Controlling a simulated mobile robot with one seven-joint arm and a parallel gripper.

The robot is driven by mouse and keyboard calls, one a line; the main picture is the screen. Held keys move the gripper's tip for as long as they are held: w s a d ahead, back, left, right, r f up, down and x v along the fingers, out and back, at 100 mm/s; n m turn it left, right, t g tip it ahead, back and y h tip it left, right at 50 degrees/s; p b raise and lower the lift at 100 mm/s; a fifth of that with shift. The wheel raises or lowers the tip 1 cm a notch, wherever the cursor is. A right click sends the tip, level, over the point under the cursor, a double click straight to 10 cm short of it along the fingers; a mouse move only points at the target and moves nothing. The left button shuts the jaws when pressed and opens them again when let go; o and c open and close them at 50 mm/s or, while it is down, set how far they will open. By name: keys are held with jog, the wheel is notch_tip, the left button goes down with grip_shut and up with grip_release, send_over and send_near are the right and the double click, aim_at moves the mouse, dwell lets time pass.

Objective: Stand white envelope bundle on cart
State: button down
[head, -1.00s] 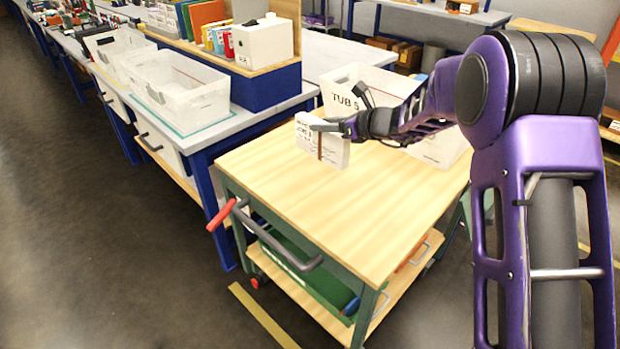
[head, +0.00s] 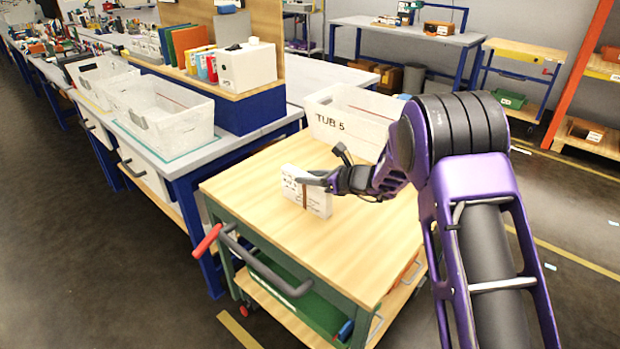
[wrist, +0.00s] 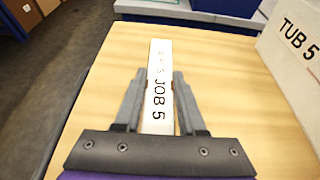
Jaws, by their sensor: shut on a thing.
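The white envelope bundle (head: 319,199) with a brown band is upright at the cart's top, near its left side. In the wrist view the bundle (wrist: 158,75) shows its narrow top edge marked "JOB 5". My gripper (head: 322,181) is shut on the bundle from above and the right; in the wrist view the two fingers (wrist: 158,95) flank it. The cart (head: 370,243) has a wooden top and a green frame. The bundle's lower edge looks at or very near the cart top; I cannot tell if it touches.
A white bin marked "TUB 5" (head: 352,128) stands at the cart's back, also at right in the wrist view (wrist: 295,45). The cart top in front of the bundle is clear. A grey bench (head: 205,157) with white tubs (head: 160,118) lies to the left.

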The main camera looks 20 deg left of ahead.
jog(key=c, duration=0.5)
grip_release()
jog(key=v, duration=1.2)
jog(key=shift+r+p, duration=0.15)
jog(key=shift+p, duration=0.2)
jog(key=shift+a, duration=0.1)
